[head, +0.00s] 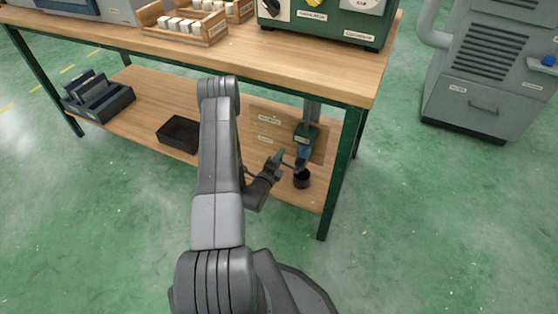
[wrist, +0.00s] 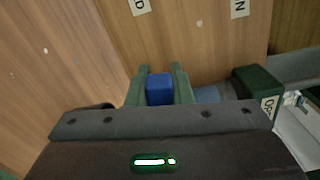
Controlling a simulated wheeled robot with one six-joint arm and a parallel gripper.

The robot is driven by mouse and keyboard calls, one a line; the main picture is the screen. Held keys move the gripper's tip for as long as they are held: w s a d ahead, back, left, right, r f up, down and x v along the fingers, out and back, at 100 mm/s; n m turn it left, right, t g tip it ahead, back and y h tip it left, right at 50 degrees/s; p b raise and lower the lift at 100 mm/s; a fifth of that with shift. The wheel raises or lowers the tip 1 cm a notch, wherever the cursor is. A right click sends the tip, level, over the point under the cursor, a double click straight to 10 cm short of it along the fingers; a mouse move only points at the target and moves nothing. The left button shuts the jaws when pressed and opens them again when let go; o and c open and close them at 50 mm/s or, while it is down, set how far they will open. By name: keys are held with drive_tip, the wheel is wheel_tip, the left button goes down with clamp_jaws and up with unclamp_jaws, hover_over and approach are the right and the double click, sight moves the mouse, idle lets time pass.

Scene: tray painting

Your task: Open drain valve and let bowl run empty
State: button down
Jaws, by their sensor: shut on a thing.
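Under the bench, a dark green filter head (head: 306,133) carries a bluish bowl (head: 303,152). A small black cup (head: 301,179) stands on the lower shelf below the bowl. My gripper (head: 283,157) reaches in from the left, close to the bowl. In the wrist view, my gripper (wrist: 160,74) has its two green fingers shut on a blue block-like piece (wrist: 159,90), which seems to be the drain valve's handle. The bowl (wrist: 207,95) and the green head (wrist: 254,84) show to its right. The bowl's liquid level and the valve outlet cannot be made out.
The lower shelf (head: 148,88) also holds a black open tray (head: 180,134) and a dark rack (head: 99,97) at the left. A green bench leg (head: 337,183) stands right of the cup. A grey cabinet (head: 478,85) is at the right.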

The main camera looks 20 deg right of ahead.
drive_tip(key=shift+s+d+r+m+b, duration=0.3)
drive_tip(key=shift+r+m+b, duration=0.4)
drive_tip(key=shift+m+b, duration=0.4)
drive_tip(key=shift+s+d+r+m+b, duration=0.15)
drive_tip(key=shift+s+r+m+b, duration=0.1)
drive_tip(key=shift+r+m+b, duration=0.8)
drive_tip(key=shift+s+d+r+m+b, duration=0.35)
drive_tip(key=shift+m+b, duration=0.45)
drive_tip(key=shift+m, duration=0.55)
drive_tip(key=shift+a+r, duration=0.1)
drive_tip(key=c, duration=1.3)
unclamp_jaws()
drive_tip(key=p+v, duration=0.2)
drive_tip(key=v, duration=1.1)
drive_tip(key=shift+s+a, duration=0.25)
